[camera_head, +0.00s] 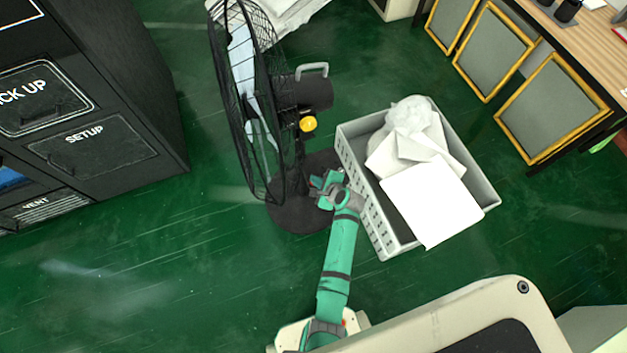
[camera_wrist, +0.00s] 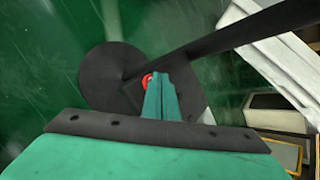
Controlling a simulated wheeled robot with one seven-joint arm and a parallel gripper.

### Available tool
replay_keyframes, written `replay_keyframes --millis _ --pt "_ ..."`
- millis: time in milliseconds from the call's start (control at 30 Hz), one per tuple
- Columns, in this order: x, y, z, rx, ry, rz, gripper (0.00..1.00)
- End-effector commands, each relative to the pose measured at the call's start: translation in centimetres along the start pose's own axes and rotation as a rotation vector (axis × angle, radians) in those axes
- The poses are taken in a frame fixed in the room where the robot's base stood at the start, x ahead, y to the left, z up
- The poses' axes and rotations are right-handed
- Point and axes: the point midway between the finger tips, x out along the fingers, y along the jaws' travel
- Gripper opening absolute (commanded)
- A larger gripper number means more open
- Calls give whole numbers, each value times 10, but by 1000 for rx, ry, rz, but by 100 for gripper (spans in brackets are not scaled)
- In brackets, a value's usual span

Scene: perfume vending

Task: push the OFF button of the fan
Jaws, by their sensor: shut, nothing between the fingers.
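The black fan (camera_head: 262,100) stands on the green floor, with a caged head, a grey handle and a yellow knob (camera_head: 308,124). Its round base (camera_head: 290,218) shows below, and also in the wrist view (camera_wrist: 100,85), with the pole (camera_wrist: 225,38) running to the upper right. A red button (camera_wrist: 147,79) shows on the fan by the pole, partly hidden behind my fingers; I cannot read any label. My gripper (camera_head: 322,184) is shut and empty beside the pole, above the base. In the wrist view its fingertips (camera_wrist: 160,78) overlap the red button; contact cannot be told.
A light grey crate (camera_head: 467,155) with white papers and a crumpled bag stands close right of my gripper. A black cabinet (camera_head: 100,110) is at the left. Yellow-framed panels (camera_head: 555,105) and a wooden table (camera_head: 590,50) are at the right. The floor at lower left is clear.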

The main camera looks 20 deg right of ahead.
Motion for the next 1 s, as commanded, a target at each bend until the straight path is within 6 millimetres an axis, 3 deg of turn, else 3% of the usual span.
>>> replay_keyframes --millis 1000 --pt "-12 -8 6 1 1 -1 0"
